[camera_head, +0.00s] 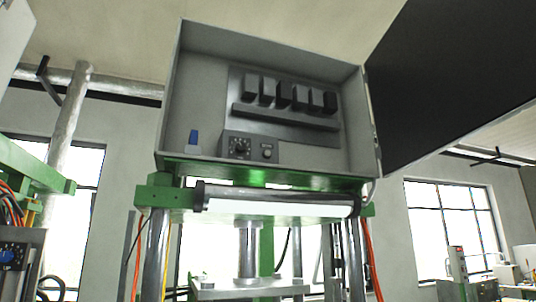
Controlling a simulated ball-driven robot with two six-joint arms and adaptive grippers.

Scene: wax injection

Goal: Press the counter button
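An open grey control cabinet (205,105) sits on top of a green machine frame. Inside, at its lower middle, is a small dark panel (252,160) with a round black dial (240,148) and a round button-like part (267,153) to its right. A blue knob-like part (194,137) stands at the cabinet's lower left. I see no lettering, so I cannot tell which part is the counter button. Neither of my grippers is in view, and nothing is touching the panel.
The cabinet's dark door (455,75) hangs open to the right. Several dark blocks (285,95) sit above a grey ledge inside. A horizontal roller-like tube (275,200) runs below the cabinet front. Another green machine (30,170) stands at the left. The space before the cabinet looks clear.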

